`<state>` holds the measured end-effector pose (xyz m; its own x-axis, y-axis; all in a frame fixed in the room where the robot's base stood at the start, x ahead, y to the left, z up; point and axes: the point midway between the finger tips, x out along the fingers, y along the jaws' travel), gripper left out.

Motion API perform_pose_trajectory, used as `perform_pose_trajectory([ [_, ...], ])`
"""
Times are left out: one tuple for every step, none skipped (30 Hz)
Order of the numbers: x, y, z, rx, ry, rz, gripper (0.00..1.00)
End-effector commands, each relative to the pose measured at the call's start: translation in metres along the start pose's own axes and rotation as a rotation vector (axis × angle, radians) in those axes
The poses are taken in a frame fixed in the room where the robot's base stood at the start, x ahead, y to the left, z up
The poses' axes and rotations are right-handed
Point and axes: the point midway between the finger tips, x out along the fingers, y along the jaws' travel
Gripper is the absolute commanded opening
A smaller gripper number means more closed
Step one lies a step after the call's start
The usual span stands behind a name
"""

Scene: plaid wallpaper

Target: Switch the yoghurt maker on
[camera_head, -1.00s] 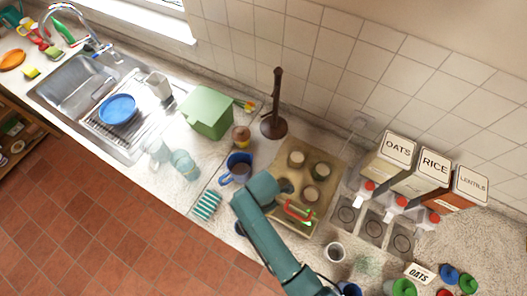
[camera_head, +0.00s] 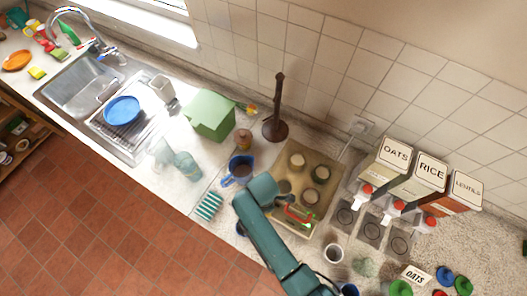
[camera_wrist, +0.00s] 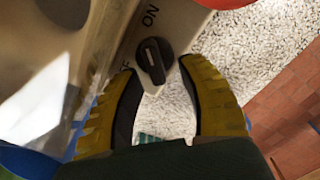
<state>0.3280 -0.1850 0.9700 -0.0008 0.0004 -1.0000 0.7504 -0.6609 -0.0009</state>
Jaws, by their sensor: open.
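The yoghurt maker is the tan tray-like unit (camera_head: 318,172) holding several jars on the counter, right of the blue mug. In the wrist view its side panel (camera_wrist: 112,85) carries a dark round knob (camera_wrist: 154,60) with a pale bar across it. The word ON is printed beside the knob; part of another label, ending in F, is partly covered by a finger. I cannot tell which label the knob points to. My gripper (camera_wrist: 158,72) is open, its yellow-and-black fingers on either side of the knob. Contact is unclear. In the head view my arm hides the fingers and knob.
OATS, RICE (camera_head: 422,179) and LENTILS dispensers stand farther right. A dark upright stand (camera_head: 276,110) is behind. A striped sponge (camera_head: 208,206) lies near the front edge.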

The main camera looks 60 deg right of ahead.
Motion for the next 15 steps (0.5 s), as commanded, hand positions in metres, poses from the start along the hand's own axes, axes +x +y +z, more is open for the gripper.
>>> perform_pose_trajectory([
  [-0.001,0.0,0.0,0.0,0.0,0.001,0.4],
  [-0.002,0.001,0.0,0.0,0.0,0.001,0.4],
  [-0.005,0.001,0.0,0.0,0.001,0.002,0.4],
  [-0.008,0.001,0.0,0.0,0.001,0.004,0.4],
  [-0.012,0.001,-0.001,0.0,0.001,0.004,0.4],
  [-0.019,0.001,-0.001,0.0,0.002,0.005,0.4],
  [-0.025,0.001,0.0,0.0,0.001,0.004,0.4],
  [-0.033,0.001,-0.001,0.0,0.002,0.006,0.4],
  [-0.043,0.002,-0.001,0.0,0.002,0.007,0.4],
  [-0.051,0.002,-0.001,0.0,0.002,0.006,0.4],
  [-0.059,0.001,0.0,0.0,0.002,0.006,0.4],
  [-0.069,0.001,0.0,0.0,0.002,0.005,0.4],
  [-0.077,0.001,-0.001,0.0,0.002,0.006,0.4],
  [-0.083,0.001,0.0,0.0,0.002,0.005,0.4],
  [-0.092,0.001,0.0,0.0,0.002,0.004,0.4],
])
